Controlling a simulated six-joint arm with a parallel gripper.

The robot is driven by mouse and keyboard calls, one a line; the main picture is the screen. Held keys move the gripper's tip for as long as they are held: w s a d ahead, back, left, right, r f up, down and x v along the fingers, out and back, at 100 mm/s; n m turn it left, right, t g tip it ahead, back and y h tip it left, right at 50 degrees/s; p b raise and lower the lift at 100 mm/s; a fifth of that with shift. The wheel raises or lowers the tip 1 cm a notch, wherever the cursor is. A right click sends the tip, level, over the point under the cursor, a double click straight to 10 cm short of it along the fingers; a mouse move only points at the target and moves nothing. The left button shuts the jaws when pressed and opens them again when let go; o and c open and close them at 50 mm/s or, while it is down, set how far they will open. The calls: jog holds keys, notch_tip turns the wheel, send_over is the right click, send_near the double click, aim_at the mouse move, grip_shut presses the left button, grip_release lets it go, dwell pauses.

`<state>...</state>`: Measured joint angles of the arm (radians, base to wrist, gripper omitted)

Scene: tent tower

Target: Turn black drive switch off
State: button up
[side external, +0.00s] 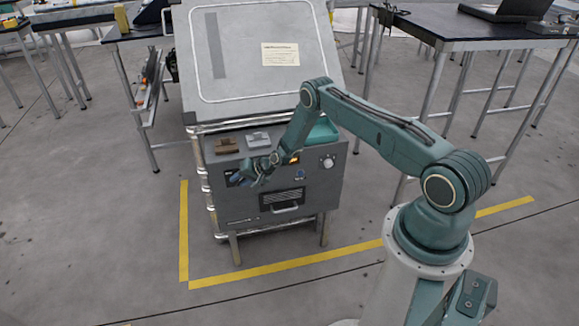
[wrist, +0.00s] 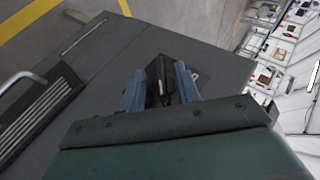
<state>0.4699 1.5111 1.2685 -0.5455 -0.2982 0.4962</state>
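The black drive switch (wrist: 158,72) shows in the wrist view as a dark block on the grey front panel, between my two blue fingertips. My gripper (wrist: 160,88) has its fingers apart, one on each side of the switch. I cannot tell whether either finger touches it. In the side view my gripper (side external: 238,179) is at the left part of the cabinet's front panel (side external: 240,200), and it mostly covers the switch there. The switch's on or off position cannot be read.
The panel also carries a lit orange display (side external: 294,160), a white knob (side external: 327,163), a blue button (side external: 300,175) and a vent with a handle (side external: 285,209). A brown block (side external: 227,146) and a grey block (side external: 258,139) lie on the ledge above. Floor in front is clear.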

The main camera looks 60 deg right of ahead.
jog(key=shift+w+a+f, duration=0.15)
jog(key=shift+w+f, duration=0.2)
jog(key=shift+w, duration=0.05)
jog(key=shift+c, duration=0.2)
grip_shut()
